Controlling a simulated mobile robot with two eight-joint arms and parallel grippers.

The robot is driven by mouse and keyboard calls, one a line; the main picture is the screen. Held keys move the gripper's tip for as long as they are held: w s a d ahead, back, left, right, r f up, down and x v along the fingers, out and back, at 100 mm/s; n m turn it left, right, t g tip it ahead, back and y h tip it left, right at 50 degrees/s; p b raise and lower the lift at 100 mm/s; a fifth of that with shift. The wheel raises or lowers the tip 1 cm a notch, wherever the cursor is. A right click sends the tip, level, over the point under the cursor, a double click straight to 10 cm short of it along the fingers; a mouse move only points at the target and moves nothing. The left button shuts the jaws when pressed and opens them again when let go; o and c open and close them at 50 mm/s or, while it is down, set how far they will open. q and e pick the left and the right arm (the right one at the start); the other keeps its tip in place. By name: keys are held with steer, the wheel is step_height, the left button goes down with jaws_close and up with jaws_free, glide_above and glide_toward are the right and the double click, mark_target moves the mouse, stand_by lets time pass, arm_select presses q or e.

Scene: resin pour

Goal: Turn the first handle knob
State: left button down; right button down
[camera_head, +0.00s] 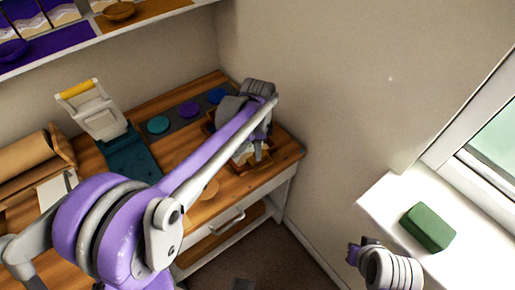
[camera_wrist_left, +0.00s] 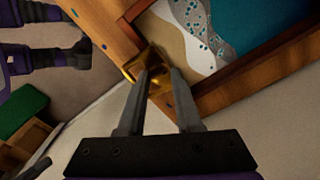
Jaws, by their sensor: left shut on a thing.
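A brass-coloured handle knob (camera_wrist_left: 148,66) sits at the corner of a wooden-framed tray (camera_wrist_left: 250,80) in the left wrist view. The tray holds a sand, white and teal resin surface (camera_wrist_left: 245,30). My left gripper (camera_wrist_left: 160,74) has its fingers on either side of the knob and is shut on it. In the head view my left gripper (camera_head: 250,152) is over the tray at the right end of the wooden table, and my own arm hides most of the tray and the knob. My right gripper (camera_head: 362,246) is away from the table, near the windowsill, and its jaw gap is unclear.
A green block (camera_head: 427,228) lies on the white windowsill (camera_head: 385,200). The wooden table (camera_head: 285,157) also holds teal, purple and blue discs (camera_head: 188,109), a white device with a yellow handle (camera_head: 92,108) and a brown roll (camera_head: 25,155). The wall stands close behind the tray.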

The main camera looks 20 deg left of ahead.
arm_select(q)
steer(key=c, duration=0.6)
jaws_free()
steer(key=shift+r, duration=0.1)
step_height(320, 180, up, 11)
steer(key=shift+f+p, duration=0.15)
steer(key=shift+p, duration=0.3)
